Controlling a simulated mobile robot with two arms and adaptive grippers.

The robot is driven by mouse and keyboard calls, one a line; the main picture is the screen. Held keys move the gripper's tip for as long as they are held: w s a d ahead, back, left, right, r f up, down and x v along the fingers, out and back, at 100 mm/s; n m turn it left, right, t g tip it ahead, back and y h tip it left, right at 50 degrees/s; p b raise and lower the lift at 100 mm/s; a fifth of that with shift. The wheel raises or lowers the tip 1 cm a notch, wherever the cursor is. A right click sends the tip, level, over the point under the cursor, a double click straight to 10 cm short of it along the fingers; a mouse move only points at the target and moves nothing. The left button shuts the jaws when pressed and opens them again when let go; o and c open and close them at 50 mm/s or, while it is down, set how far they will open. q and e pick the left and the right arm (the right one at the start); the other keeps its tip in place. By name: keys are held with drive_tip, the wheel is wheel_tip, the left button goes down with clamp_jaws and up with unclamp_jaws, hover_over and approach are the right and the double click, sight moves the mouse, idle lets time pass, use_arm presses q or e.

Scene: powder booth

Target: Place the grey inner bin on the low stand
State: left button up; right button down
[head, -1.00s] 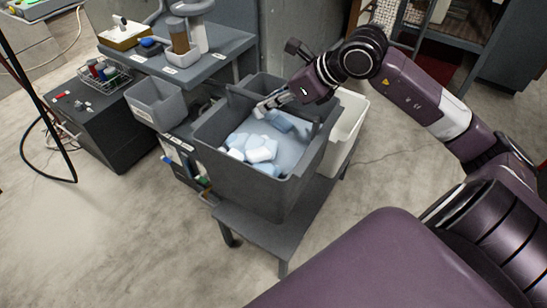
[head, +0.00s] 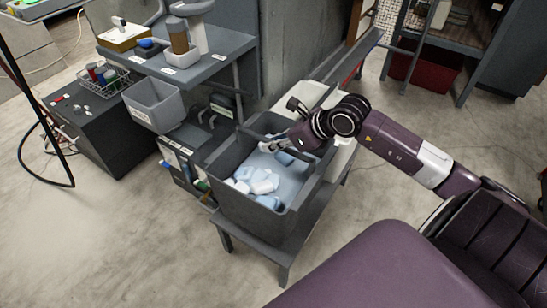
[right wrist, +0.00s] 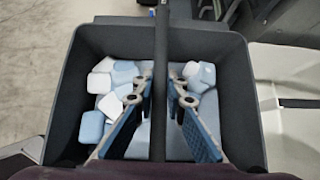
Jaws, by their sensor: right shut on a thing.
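The grey inner bin (head: 262,217) is an open dark tub holding white and pale blue blocks. It is upright at the near end of the low stand (head: 286,252), a dark grey bench. It looks level; I cannot tell if its base touches the stand. My right gripper (head: 272,146) is shut on the bin's dark handle bar. In the right wrist view the bar runs between the blue-padded fingers of the gripper (right wrist: 160,98), over the bin (right wrist: 72,72). My left gripper is not in view.
A white bin (head: 345,155) stands just behind and right of the grey bin. A dark workbench (head: 218,62) with a small grey hanging tray (head: 155,118) is to the left. A black cabinet (head: 95,135) stands further left. The floor in front is clear.

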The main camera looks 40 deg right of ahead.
sight(293, 150)
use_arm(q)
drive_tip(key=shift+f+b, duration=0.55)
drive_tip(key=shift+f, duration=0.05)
use_arm(e)
drive_tip(key=shift+f, duration=2.6)
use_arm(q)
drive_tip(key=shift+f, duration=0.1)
use_arm(e)
drive_tip(key=shift+f, duration=0.15)
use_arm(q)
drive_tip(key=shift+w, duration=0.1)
use_arm(e)
drive_tip(key=c, duration=2)
unclamp_jaws()
drive_tip(key=shift+o, duration=0.2)
drive_tip(key=p+v, duration=0.1)
drive_tip(key=v, duration=0.6)
drive_tip(key=shift+a+p, duration=0.1)
drive_tip(key=shift+p, duration=0.25)
drive_tip(key=p+v, duration=0.1)
drive_tip(key=v, duration=0.2)
drive_tip(key=shift+s+r, duration=0.15)
drive_tip(key=shift+r, duration=0.05)
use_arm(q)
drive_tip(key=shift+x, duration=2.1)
use_arm(e)
drive_tip(key=shift+v, duration=0.85)
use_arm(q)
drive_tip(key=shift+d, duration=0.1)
